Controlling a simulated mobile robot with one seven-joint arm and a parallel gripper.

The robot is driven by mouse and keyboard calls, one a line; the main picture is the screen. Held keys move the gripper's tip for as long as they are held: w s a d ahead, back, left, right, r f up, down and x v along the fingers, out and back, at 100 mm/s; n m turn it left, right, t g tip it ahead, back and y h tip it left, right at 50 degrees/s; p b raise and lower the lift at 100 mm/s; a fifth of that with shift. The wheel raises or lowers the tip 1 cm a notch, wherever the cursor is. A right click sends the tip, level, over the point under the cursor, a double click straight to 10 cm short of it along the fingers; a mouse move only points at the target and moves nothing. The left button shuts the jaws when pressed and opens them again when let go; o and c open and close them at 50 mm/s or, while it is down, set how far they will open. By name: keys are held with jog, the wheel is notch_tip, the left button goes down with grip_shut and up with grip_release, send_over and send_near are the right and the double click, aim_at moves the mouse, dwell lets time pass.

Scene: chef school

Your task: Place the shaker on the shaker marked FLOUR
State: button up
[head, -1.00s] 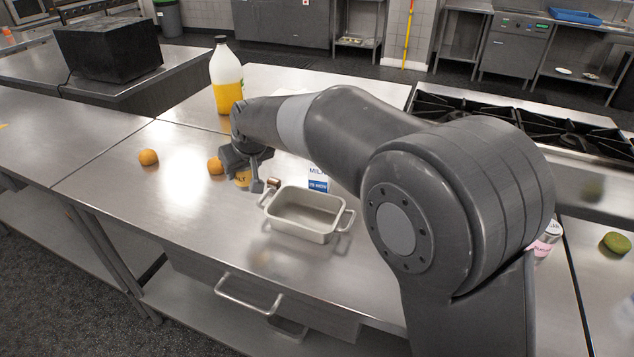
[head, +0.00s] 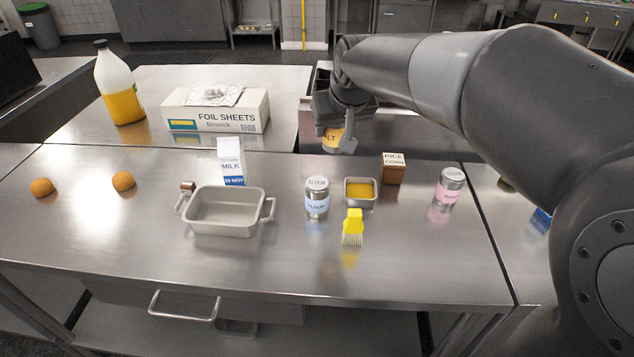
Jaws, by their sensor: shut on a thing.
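My gripper (head: 337,122) is raised over the back part of the counter, shut on a shaker (head: 331,138). The held shaker has a yellow label with letters that read "LT"; its upper part is hidden by the fingers. The shaker marked FLOUR (head: 316,200) stands upright on the steel counter, with a silver top and a pale blue label. In the picture the held shaker is above and slightly right of the FLOUR shaker, well apart from it.
A small tin with orange contents (head: 360,192) and a yellow brush (head: 352,228) are close right of the FLOUR shaker. A baking pan (head: 224,212) is left, a milk carton (head: 231,162) behind it. A rice box (head: 394,168) and pink-labelled shaker (head: 447,193) stand right. A FOIL SHEETS box (head: 217,110) stands behind.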

jog(key=s+d+m, duration=0.1)
jog(key=s+d, duration=0.1)
jog(key=d, duration=0.5)
send_over(317, 182)
jog(key=shift+h, duration=0.4)
notch_tip(317, 182, down, 7)
jog(key=shift+s+r, duration=0.1)
jog(key=shift+r, duration=0.1)
jog(key=shift+f, duration=2)
jog(key=o, duration=1.1)
jog(key=shift+f, duration=0.15)
